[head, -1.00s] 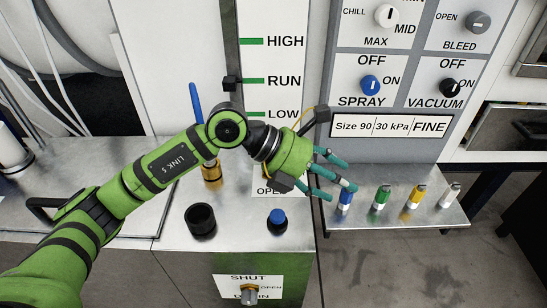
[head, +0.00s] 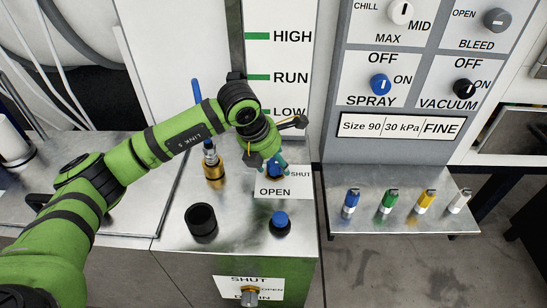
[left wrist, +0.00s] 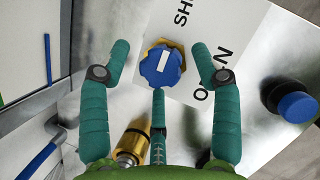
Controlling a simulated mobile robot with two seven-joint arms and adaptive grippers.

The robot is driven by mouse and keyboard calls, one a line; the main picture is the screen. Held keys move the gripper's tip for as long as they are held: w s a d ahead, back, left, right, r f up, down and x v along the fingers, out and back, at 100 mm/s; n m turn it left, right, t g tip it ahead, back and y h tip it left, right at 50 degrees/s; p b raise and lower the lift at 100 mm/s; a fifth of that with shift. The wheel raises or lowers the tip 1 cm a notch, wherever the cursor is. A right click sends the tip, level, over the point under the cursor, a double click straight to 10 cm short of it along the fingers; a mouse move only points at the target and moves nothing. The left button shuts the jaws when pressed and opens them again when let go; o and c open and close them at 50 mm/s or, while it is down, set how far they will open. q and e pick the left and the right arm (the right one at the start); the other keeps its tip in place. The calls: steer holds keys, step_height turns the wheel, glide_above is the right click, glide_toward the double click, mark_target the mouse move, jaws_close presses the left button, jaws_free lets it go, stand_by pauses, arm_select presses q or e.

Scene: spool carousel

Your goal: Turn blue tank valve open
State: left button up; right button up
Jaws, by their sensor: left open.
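The blue tank valve knob (left wrist: 163,66) sits on a brass base beside a white plate (left wrist: 222,45) marked SHUT and OPEN. A white mark on the knob slants up and slightly right in the left wrist view, roughly toward the SHUT side. In the head view the knob (head: 274,171) is partly hidden behind my fingers. My left gripper (head: 267,160) is over the knob, fingers spread. In the left wrist view its three fingers (left wrist: 160,62) lie left, right and below the knob; whether they touch it I cannot tell. My right gripper is not in view.
A blue-capped black button (head: 280,222) and a black cup (head: 201,222) stand in front on the metal top. A brass fitting with a blue lever (head: 213,165) stands close left.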

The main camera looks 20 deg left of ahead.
arm_select(q)
steer(key=shift+f, duration=0.1)
steer(key=c, duration=1.1)
